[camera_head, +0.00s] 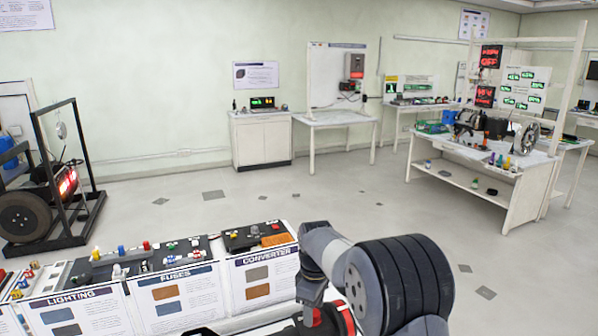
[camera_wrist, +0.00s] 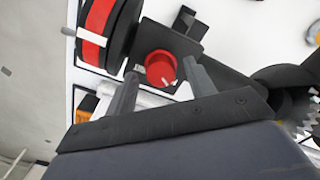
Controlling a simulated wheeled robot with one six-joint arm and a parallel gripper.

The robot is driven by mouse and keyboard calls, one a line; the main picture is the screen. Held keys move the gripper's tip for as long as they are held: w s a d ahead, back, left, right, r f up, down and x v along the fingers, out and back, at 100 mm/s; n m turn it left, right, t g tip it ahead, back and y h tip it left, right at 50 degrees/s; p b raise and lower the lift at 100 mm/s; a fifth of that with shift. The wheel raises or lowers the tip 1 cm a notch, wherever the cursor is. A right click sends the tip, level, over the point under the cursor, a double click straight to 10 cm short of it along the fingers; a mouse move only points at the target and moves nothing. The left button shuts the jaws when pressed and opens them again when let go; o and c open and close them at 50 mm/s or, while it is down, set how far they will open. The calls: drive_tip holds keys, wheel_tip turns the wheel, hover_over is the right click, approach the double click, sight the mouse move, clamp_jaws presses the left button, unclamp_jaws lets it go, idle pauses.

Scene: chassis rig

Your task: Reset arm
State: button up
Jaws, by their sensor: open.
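My gripper (camera_wrist: 161,72) is open in the wrist view, its two grey fingers spread apart. A red round knob (camera_wrist: 161,68) on a black plate shows between and beyond the fingertips. I see a gap between the knob and each finger, but cannot tell how far beyond the tips it lies. My arm (camera_head: 375,280) rises at the bottom centre of the head view, bent, with a thick dark ribbed joint. My gripper is not clearly visible there.
A bench with panels labelled LIGHTING, FUSES and CONVERTER (camera_head: 265,277) fills the lower left. A black-framed rig (camera_head: 52,190) stands at the left. A white workbench (camera_head: 480,178) stands at the right. A red-and-black cylinder (camera_wrist: 98,30) is near my fingers.

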wheel_tip(320, 180, up, 9)
wheel_tip(320, 180, down, 10)
drive_tip(key=shift+s+f, duration=0.1)
drive_tip(key=shift+f, duration=0.1)
drive_tip(key=shift+m, duration=0.4)
drive_tip(key=m, duration=0.6)
drive_tip(key=m+b, duration=0.1)
drive_tip(key=m, duration=0.6)
drive_tip(key=shift+a, duration=0.1)
wheel_tip(320, 180, up, 10)
drive_tip(key=shift+f+b, duration=0.25)
drive_tip(key=shift+b, duration=0.1)
